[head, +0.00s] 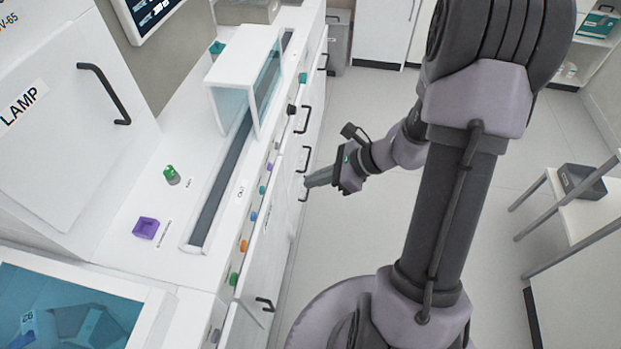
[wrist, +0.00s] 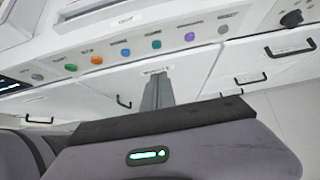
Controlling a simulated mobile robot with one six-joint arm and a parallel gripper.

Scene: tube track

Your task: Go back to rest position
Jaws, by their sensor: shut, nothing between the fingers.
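My gripper (head: 309,182) shows in the head view, held out in front of the white cabinet fronts below the counter edge. Its fingers are together and hold nothing. In the wrist view the shut fingers (wrist: 157,92) point at the drawer fronts under the row of coloured knobs. I cannot tell whether the fingertips touch the cabinet front. My arm is stretched out over the floor on the right of the counter.
The white counter (head: 140,235) carries a dark track (head: 215,190) under a clear-sided cover (head: 245,75), a green-capped item (head: 171,174) and a purple block (head: 146,228). Drawer handles (head: 264,304) jut from the front. A shelf with a grey bin (head: 580,182) stands right. Floor between is clear.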

